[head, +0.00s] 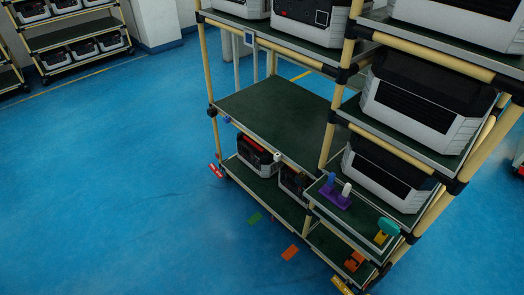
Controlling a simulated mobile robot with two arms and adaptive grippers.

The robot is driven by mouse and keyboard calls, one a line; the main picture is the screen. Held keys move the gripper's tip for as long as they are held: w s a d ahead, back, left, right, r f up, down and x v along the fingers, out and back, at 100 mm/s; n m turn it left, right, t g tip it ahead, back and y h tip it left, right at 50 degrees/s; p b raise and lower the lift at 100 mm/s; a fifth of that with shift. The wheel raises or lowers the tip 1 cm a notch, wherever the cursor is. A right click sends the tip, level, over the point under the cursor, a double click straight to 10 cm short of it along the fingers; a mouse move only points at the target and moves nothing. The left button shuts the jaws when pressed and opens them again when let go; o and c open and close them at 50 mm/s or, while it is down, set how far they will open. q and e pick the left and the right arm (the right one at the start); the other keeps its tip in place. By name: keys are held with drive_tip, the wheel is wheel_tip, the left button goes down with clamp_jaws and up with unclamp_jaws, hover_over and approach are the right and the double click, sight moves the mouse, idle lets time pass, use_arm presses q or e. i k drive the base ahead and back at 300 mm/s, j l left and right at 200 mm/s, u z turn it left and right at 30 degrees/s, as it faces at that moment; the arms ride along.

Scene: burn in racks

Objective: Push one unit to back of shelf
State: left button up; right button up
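Units are white-and-black boxes on a tan-pipe rack with dark green shelves. The top left shelf (335,58) carries a unit with a dark front (302,12) and part of another (243,6). The right bay holds a large unit (425,95), another below it (388,178), and a cut-off one above (460,20). The bottom shelf (248,183) holds a unit with a red top edge (257,150) and a partly hidden one (296,181). The middle left shelf (275,112) is empty. Neither of my grippers shows.
A purple holder (335,197) with blue and white pegs and a teal-and-yellow item (387,230) sit on the right bay's front ledge. An orange item (354,261) lies lower. Another rack (75,40) stands at the far left.

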sight(264, 165)
drive_tip(key=i+j, duration=0.1)
drive_tip(key=j, duration=0.3)
drive_tip(key=i+j+z, duration=0.25)
drive_tip(key=i+j, duration=0.2)
drive_tip(key=j, duration=0.2)
drive_tip(key=i+j+z, duration=0.15)
drive_tip(key=i+j, duration=0.1)
drive_tip(key=j, duration=0.1)
